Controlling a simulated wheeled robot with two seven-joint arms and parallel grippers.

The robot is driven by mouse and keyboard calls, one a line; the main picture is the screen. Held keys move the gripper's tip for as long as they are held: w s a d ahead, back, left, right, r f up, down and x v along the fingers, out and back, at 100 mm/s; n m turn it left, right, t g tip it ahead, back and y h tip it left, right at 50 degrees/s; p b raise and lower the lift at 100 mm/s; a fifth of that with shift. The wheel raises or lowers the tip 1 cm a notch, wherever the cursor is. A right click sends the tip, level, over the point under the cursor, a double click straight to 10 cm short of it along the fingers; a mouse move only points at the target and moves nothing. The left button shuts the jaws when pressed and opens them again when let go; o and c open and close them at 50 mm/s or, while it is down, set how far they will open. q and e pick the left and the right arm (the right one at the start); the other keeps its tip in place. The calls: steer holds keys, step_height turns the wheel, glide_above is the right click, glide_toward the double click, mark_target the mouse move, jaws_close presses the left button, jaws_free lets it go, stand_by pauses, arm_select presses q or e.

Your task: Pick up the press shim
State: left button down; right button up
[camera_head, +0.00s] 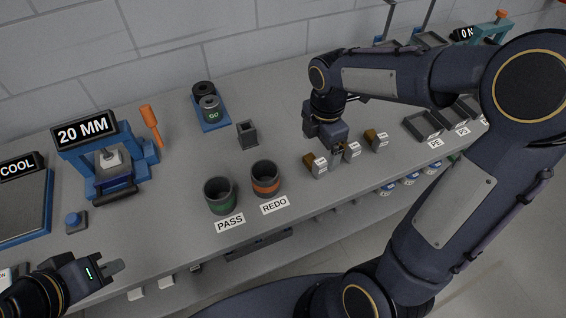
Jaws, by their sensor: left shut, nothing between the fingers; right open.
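I cannot tell by label which thing is the press shim. Small grey blocks with white tags and brown parts stand in a row on the bench: a left one (318,168), a middle one (352,153) and a right one (376,142). Their tags are too small to read. My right gripper (338,150) is open and points down at the row, between the left and middle blocks. It hides part of the row, and I cannot tell if it touches anything. My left gripper (117,267) is shut and empty at the bench's front left edge.
A blue press (150,152) with a 20 MM sign stands at left. The PASS cup (219,196) and REDO cup (265,180) stand at the front middle. A grey square holder (247,134) and GO rack (209,106) are behind. Trays (422,126) lie at right.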

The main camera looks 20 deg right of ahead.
mark_target(315, 161)
steer(key=shift+w+a+f, duration=0.25)
steer(key=shift+w+f, duration=0.05)
steer(key=shift+f, duration=0.1)
steer(key=shift+n, duration=0.3)
steer(key=f, duration=0.5)
steer(key=f+p, duration=0.1)
steer(key=f, duration=0.1)
steer(key=shift+w+d+f, duration=0.2)
steer(key=shift+w+d, duration=0.1)
steer(key=shift+w, duration=0.05)
steer(key=c, duration=1.1)
